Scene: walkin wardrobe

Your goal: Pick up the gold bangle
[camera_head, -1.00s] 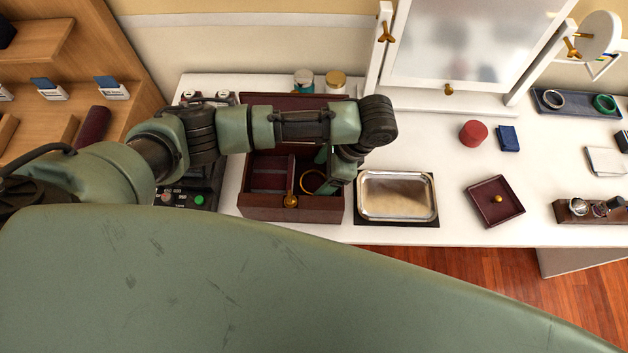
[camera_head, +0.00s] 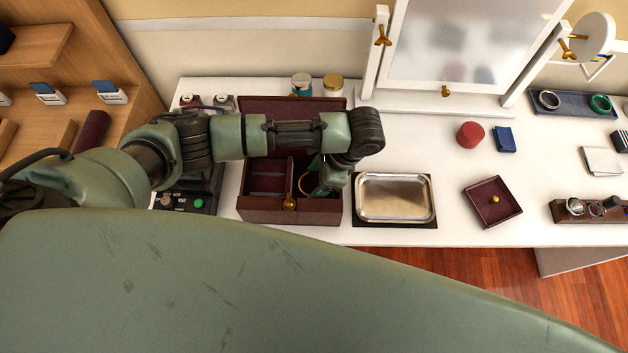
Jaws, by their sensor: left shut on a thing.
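The gold bangle (camera_head: 303,184) is in the right compartment of the open dark red jewelry box (camera_head: 272,211) on the white counter. It looks tilted, with part of its ring hidden by the gripper. My left arm reaches across from the left and bends down over the box. My left gripper (camera_head: 314,184) is inside that compartment and shut on the bangle. The fingertips are partly hidden by the wrist. My right gripper is not in view.
A silver tray (camera_head: 396,215) on a dark mat stands just right of the box. A dark red square dish (camera_head: 493,216) and a red round box (camera_head: 470,135) stand farther right. A white-framed mirror (camera_head: 468,45) stands behind. Counter between them is clear.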

